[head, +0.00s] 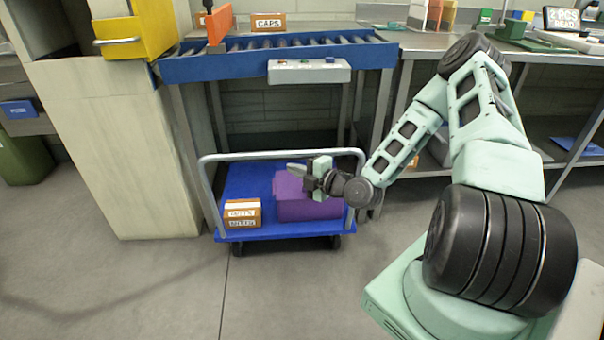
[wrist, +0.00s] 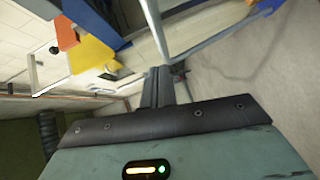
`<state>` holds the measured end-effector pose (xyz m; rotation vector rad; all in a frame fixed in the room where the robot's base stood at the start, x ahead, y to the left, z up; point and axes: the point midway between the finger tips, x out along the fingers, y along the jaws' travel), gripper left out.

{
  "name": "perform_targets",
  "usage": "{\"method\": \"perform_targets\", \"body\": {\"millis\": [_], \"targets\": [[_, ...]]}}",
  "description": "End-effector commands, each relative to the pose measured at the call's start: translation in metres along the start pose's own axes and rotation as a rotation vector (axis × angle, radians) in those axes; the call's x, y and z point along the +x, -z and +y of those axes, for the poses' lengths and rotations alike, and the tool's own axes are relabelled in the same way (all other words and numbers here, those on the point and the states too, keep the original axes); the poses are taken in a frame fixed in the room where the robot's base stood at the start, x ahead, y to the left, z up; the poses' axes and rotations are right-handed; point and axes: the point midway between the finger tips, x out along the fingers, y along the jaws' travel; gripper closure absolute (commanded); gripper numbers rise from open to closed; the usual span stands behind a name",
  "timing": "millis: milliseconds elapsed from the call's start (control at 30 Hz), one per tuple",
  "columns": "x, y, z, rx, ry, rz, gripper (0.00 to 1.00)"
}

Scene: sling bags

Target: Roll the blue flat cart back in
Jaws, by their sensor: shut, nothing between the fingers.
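The blue flat cart (head: 240,183) stands partly under the roller table, its blue deck low over the floor. Its grey tube handle (head: 230,157) spans the near side, bending down at both ends. A purple box (head: 300,206) and a small orange-and-white labelled box (head: 242,214) ride on the deck. My gripper (head: 294,168) is shut and empty, pointing left near the handle bar, in front of the purple box; I cannot tell whether it touches the bar. The wrist view shows the shut fingers (wrist: 160,82) with a pale bar beyond them.
The blue roller table (head: 215,68) has legs on both sides of the cart. A beige cabinet (head: 150,170) with an open yellow drawer (head: 135,35) stands left. A steel bench (head: 420,40) runs right. The floor in front is clear.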

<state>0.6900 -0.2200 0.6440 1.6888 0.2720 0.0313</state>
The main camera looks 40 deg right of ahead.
Motion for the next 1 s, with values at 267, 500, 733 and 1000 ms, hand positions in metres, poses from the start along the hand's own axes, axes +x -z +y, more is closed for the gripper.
{"method": "perform_targets", "body": {"millis": [267, 500, 733, 1000], "targets": [[0.058, 0.000, -0.001, 0.000, -0.002, 0.000, 1.00], [0.078, -0.024, -0.001, -0.001, -0.001, -0.001, 1.00], [0.083, -0.028, 0.000, -0.001, 0.001, 0.000, 1.00], [0.083, -0.028, 0.000, -0.002, 0.001, 0.001, 1.00]]}}
